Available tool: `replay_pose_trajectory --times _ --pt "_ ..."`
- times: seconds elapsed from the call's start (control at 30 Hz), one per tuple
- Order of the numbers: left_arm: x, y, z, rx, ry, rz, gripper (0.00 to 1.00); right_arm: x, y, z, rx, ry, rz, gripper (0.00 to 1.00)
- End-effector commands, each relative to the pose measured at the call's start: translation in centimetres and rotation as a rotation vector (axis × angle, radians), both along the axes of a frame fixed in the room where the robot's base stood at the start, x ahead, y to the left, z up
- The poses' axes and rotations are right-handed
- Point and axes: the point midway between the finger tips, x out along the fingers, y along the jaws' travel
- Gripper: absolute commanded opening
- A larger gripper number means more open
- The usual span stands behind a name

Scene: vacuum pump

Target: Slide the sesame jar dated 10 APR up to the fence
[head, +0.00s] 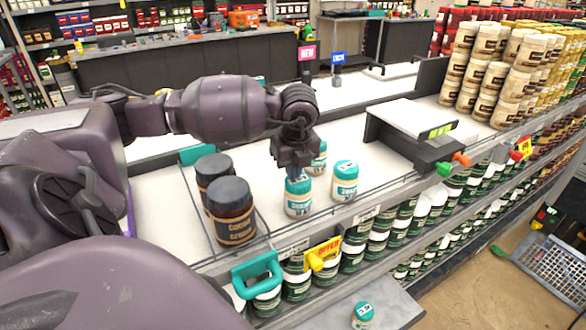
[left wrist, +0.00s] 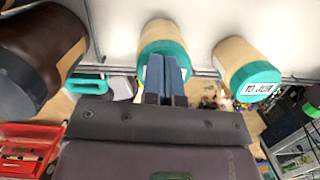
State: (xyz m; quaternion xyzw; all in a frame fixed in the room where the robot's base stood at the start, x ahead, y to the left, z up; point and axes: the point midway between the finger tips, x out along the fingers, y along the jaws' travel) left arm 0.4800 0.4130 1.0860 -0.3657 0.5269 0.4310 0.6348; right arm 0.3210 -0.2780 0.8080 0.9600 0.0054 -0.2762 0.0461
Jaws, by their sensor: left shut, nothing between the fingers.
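Several jars with cream bodies and teal lids are in view. One jar (head: 298,203) stands directly under my left gripper (head: 294,174), a second (head: 344,183) stands to its right, and a third (head: 319,161) is partly hidden behind. In the left wrist view my shut, empty blue fingertips (left wrist: 165,68) overlap the lid of the near jar (left wrist: 160,45); contact cannot be told, and its date is hidden. The right jar's lid (left wrist: 256,83) there seems to read 10 JUN. A thin wire fence (head: 392,184) runs along the shelf's front edge. My right gripper is not in view.
Two dark cocoa jars (head: 232,212) stand left of the teal-lidded jars. A grey-white raised stand (head: 412,128) is to the right, with stacked tan jars (head: 490,75) beyond. Another teal-lidded jar (head: 362,315) is on a lower ledge. White shelf surface is bare behind the jars.

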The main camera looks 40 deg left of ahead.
Motion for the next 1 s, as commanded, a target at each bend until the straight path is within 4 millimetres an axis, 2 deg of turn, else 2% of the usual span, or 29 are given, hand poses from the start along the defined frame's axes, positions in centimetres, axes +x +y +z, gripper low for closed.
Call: replay_pose_trajectory --times 0.03,0.4,0.73,1.0 --pt "-0.4 -0.2 -1.0 -0.006 0.019 -0.001 0.00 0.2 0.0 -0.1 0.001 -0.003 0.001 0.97" --pt "-0.8 -1.1 -1.3 -0.010 0.023 -0.005 0.00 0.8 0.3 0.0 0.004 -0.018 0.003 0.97" --pt "-0.8 -1.2 -1.3 -0.012 0.024 -0.004 0.00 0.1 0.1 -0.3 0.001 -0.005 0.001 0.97" --pt "-0.8 -1.2 0.2 -0.011 0.022 -0.004 0.00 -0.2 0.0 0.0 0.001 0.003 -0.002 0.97"
